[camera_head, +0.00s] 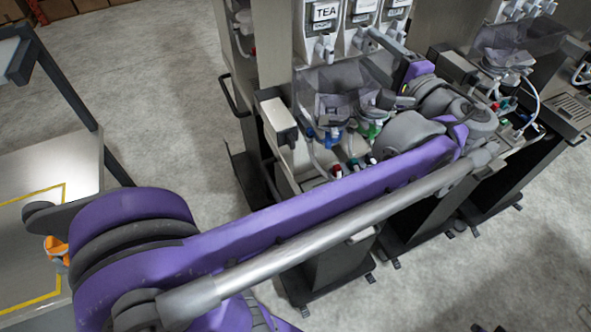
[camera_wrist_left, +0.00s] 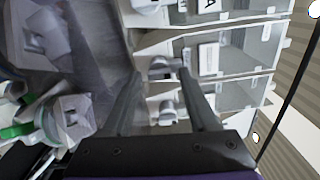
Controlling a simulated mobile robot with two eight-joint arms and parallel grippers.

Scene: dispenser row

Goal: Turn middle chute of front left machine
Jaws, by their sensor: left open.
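The front left machine (camera_head: 277,60) has a row of dispensers, the left one labelled TEA (camera_head: 325,13). Its left chute (camera_head: 325,47) is a pale spout under that label. In the head view my left gripper (camera_head: 384,40) is in front of the row and largely covers the middle and right chutes. In the left wrist view my left gripper (camera_wrist_left: 160,74) is open, and the grey middle chute (camera_wrist_left: 160,66) appears between its fingertips. Contact cannot be told. Another chute (camera_wrist_left: 168,112) also appears between the fingers, lower in that view. My right gripper is not in view.
Below the chutes, a clear-walled bin (camera_head: 335,88) and colored valves (camera_head: 350,165) sit close under my left arm. A second machine (camera_head: 515,45) stands to the right. A table (camera_head: 85,160) is at the left, with open floor between.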

